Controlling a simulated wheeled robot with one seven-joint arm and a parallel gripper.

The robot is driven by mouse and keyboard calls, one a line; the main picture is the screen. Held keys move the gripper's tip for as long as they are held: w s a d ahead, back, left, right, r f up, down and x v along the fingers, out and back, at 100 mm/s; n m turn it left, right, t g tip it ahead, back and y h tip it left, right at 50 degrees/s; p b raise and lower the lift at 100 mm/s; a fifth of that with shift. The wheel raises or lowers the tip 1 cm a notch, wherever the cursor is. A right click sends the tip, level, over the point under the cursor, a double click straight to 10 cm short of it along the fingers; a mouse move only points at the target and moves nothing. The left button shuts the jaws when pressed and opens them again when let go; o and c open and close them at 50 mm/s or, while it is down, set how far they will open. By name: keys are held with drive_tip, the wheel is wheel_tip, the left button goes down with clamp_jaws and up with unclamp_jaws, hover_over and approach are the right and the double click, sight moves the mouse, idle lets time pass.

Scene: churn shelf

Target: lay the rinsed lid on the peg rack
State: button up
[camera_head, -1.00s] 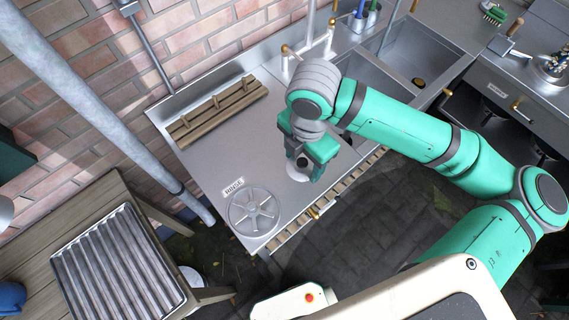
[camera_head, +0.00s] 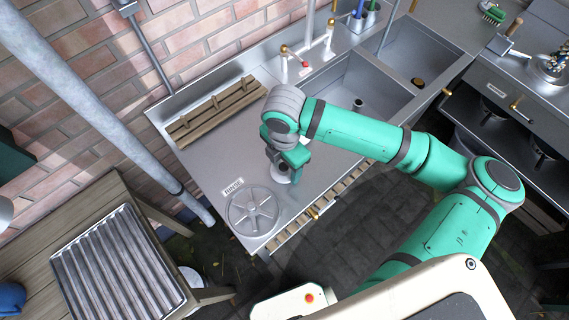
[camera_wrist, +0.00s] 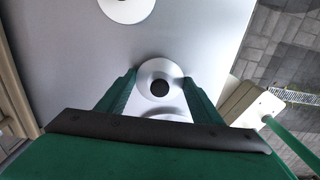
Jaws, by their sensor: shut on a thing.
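My gripper (camera_head: 284,167) is over the steel drainboard, its fingers closed on a pale round lid (camera_head: 280,176). In the wrist view the lid (camera_wrist: 147,79) sits between the two green fingers with its dark round knob facing the camera; its lower part is partly hidden by the gripper. The peg rack (camera_head: 215,111), a wooden slatted strip with upright pegs, lies at the back left of the drainboard along the brick wall. No lid shows on it. The gripper is in front of and to the right of the rack, apart from it.
A round spoked rinser (camera_head: 253,212) with a RINSE label (camera_head: 233,187) is at the drainboard's front left. A white tap (camera_head: 290,65) and sink basins are to the right. A pale disc (camera_wrist: 126,7) shows at the top of the wrist view. A ribbed tray (camera_head: 118,265) lies on the left table.

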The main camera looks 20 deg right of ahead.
drive_tip(key=shift+f, duration=0.1)
drive_tip(key=o, duration=1.1)
